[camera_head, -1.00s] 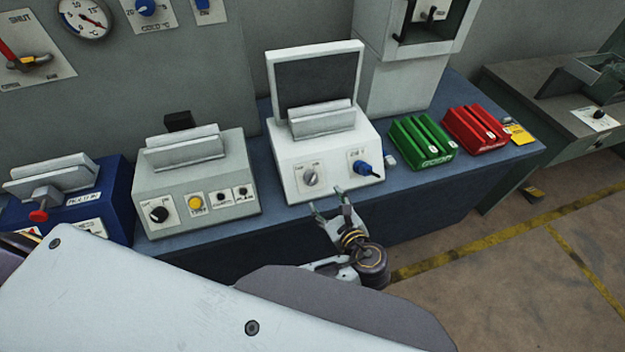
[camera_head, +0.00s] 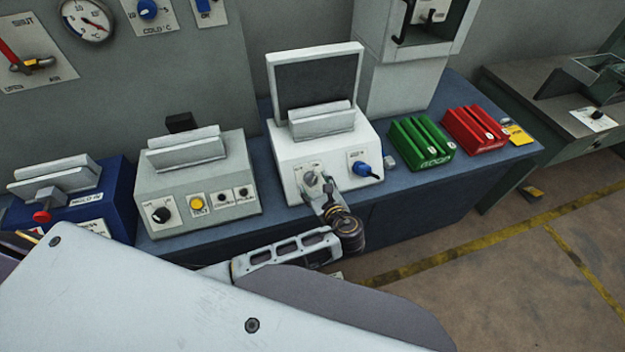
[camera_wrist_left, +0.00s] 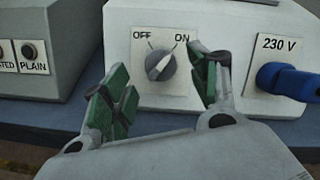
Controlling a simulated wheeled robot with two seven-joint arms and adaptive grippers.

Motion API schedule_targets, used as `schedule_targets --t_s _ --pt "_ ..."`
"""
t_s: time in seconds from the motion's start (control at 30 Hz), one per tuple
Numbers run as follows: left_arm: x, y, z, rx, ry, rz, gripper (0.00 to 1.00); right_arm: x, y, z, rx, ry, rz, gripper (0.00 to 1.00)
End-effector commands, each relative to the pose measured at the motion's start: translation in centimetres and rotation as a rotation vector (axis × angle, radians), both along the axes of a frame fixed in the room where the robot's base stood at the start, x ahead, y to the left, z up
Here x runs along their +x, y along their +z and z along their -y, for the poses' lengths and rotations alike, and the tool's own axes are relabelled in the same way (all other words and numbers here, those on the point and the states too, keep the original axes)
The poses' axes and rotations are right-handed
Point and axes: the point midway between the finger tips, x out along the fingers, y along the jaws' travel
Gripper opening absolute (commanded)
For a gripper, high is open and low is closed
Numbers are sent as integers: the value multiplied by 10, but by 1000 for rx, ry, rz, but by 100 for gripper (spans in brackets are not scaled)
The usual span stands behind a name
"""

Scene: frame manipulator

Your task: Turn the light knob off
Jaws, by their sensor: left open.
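The light knob (camera_wrist_left: 161,66) is a grey dial on the front of a white box (camera_wrist_left: 232,36), between OFF and ON labels. Its pale pointer slants to the upper right, toward ON. The knob also shows in the head view (camera_head: 310,178), partly behind the gripper. My left gripper (camera_wrist_left: 158,80) is open, with green-padded fingers on either side of the knob and nothing held between them. In the head view, my left gripper (camera_head: 318,189) is right in front of the box's face. I cannot tell whether a finger touches the knob. My right gripper is not in view.
A blue plug (camera_head: 367,170) sits right of the knob under a 230 V label. A grey box (camera_head: 198,185) with a black knob and buttons stands to the left. Green (camera_head: 421,142) and red (camera_head: 474,129) blocks lie on the blue bench (camera_head: 405,184) to the right.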

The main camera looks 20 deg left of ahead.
Motion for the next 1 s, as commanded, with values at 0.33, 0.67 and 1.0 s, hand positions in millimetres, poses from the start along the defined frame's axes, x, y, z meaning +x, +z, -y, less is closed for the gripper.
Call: schedule_targets --t_s 0.33,0.67,1.0 --pt "26 -12 -20 0 1 0 60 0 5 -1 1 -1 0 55" --pt "30 -14 -23 0 1 0 60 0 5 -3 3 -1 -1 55" --pt "29 -14 -23 0 0 0 28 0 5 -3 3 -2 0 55"
